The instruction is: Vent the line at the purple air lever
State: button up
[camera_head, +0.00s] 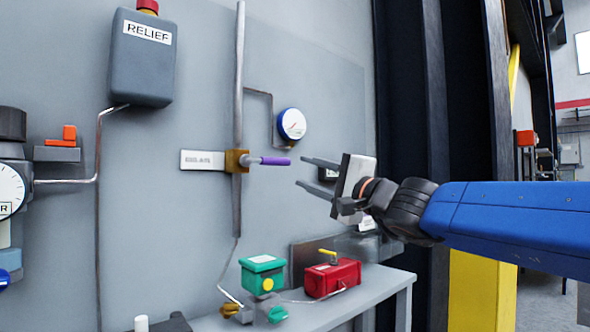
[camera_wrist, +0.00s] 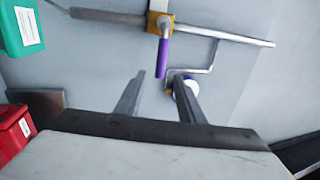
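The purple air lever (camera_head: 270,161) sticks out to the right from a brass valve body (camera_head: 236,161) on a vertical grey pipe (camera_head: 238,90). In the wrist view the purple lever (camera_wrist: 163,58) lies ahead of the fingers, between their lines. My gripper (camera_head: 309,172) is to the right of the lever in the head view, with its two fingers pointing at it. The fingers are apart with nothing between them, and a gap separates them from the lever. In the wrist view my gripper (camera_wrist: 158,80) is also open.
A round blue-rimmed gauge (camera_head: 292,124) sits above and right of the lever. A RELIEF box (camera_head: 143,58) hangs at upper left. A green box (camera_head: 262,274) and a red box (camera_head: 332,278) stand on the bench (camera_head: 385,286) below. The panel around the lever is mostly clear.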

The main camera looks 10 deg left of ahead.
jog(key=v, duration=0.6)
dwell(0.3)
jog(key=shift+f, duration=0.1)
jog(key=s+d+f+n+g+h, duration=0.2)
jog(key=s+d+f, duration=0.2)
jog(key=f, duration=0.6)
jog(key=s+d+f+n+g+h, duration=0.2)
jog(key=s+d+f+n+h, duration=0.15)
jog(key=f, duration=0.55)
jog(key=s+d+f+n+g+h, duration=0.2)
jog(key=s+d+f, duration=0.25)
jog(key=f, duration=0.55)
jog(key=s+d+f+g+h, duration=0.1)
jog(key=s+d+f+h, duration=0.3)
jog(key=d+f, duration=0.6)
jog(key=s+d+f+g+h, duration=0.1)
jog(key=s+d+f+h, duration=0.4)
jog(key=s+d+f, duration=0.3)
notch_tip(320, 180, down, 2)
jog(key=shift+s+d, duration=0.2)
jog(key=shift+d, duration=0.7)
